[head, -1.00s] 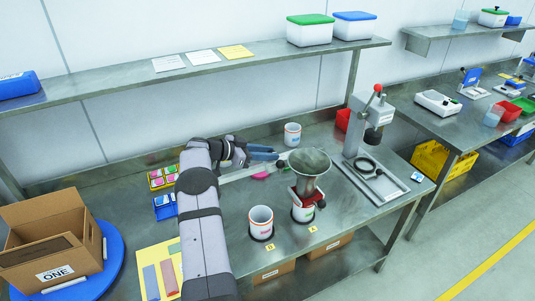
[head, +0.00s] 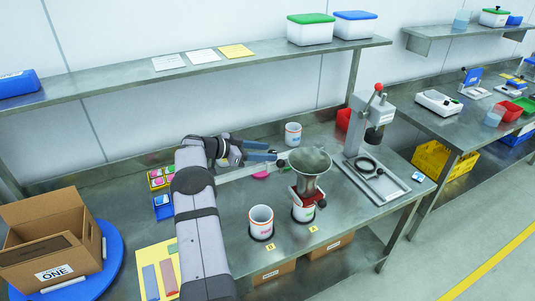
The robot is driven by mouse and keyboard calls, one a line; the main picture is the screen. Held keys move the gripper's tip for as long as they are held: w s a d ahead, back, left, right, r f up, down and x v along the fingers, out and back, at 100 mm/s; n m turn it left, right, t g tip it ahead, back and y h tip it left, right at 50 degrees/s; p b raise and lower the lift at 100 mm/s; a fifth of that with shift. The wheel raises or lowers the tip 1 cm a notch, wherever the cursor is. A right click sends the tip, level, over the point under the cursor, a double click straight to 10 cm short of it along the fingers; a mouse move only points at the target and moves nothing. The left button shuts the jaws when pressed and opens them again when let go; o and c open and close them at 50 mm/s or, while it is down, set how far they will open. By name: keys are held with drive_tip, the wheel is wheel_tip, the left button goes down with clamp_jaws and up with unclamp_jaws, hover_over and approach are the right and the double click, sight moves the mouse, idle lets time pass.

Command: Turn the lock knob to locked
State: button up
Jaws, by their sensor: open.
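The dosing drum is a grey metal funnel (head: 311,165) on a red base (head: 308,196), above a white cup (head: 302,212) on the bench. A light bar (head: 246,172) runs left from the funnel, and a small dark knob-like part (head: 282,163) shows at its end by the funnel. I cannot tell for sure whether this is the lock knob or how it is set. My gripper (head: 275,155) is open, with its blue-grey fingers pointing right, just left of and above that dark part. Contact cannot be made out.
A white cup (head: 261,222) stands left of the drum and another (head: 293,134) behind it. A press with a red-tipped lever (head: 372,130) stands to the right. A cardboard box (head: 52,240) sits on a blue turntable (head: 113,255) at the left. The bench's front right is clear.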

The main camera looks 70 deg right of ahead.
drive_tip(key=b+v, duration=0.2)
drive_tip(key=v, duration=0.2)
drive_tip(key=shift+w+a, duration=0.2)
drive_tip(key=shift+w, duration=0.1)
drive_tip(key=shift+w+a+r, duration=0.3)
drive_tip(key=shift+a+r, duration=0.1)
